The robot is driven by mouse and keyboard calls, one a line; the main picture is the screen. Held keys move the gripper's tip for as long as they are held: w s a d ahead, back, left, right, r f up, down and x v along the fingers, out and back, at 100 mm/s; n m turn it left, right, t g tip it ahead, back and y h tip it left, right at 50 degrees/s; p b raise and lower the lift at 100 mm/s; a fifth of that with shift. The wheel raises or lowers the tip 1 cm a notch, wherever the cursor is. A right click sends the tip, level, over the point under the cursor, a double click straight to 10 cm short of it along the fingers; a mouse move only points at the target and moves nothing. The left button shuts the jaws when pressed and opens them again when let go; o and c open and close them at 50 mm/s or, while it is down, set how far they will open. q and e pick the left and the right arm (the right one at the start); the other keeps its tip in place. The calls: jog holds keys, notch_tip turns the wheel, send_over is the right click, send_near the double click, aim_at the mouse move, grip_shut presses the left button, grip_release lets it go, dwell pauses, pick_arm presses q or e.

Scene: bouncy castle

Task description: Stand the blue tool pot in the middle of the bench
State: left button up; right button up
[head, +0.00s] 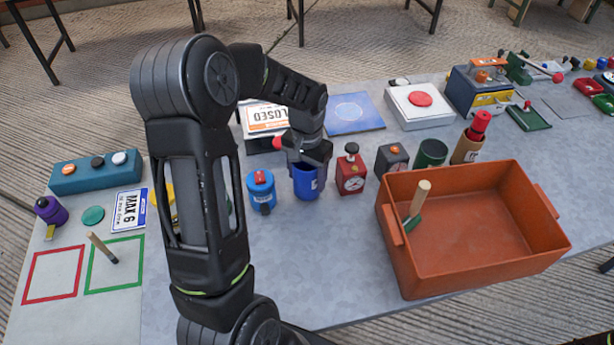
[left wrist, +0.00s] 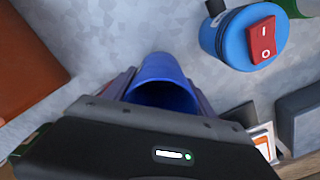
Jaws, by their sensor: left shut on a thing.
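The blue tool pot (head: 307,184) is near the middle of the bench (head: 300,250) in the head view, with its open mouth upward. My left gripper (head: 305,158) reaches down to it from above and is shut on its rim or upper wall. In the left wrist view the pot (left wrist: 163,72) sits between the fingers, its opening toward my camera. I cannot tell whether its base touches the bench. My right gripper is not in view.
An orange tray (head: 480,240) fills the right front. Bare bench lies in front of the pot. A dark green pot (head: 431,153) stands behind the tray.

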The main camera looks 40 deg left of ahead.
pick_arm(q)
jog(key=shift+f, duration=0.45)
jog(key=shift+f, duration=0.15)
jog(key=o, duration=1.7)
notch_tip(320, 180, up, 12)
jog(key=shift+r+b, duration=0.15)
jog(key=shift+b, duration=0.25)
jog(key=shift+r, duration=0.1)
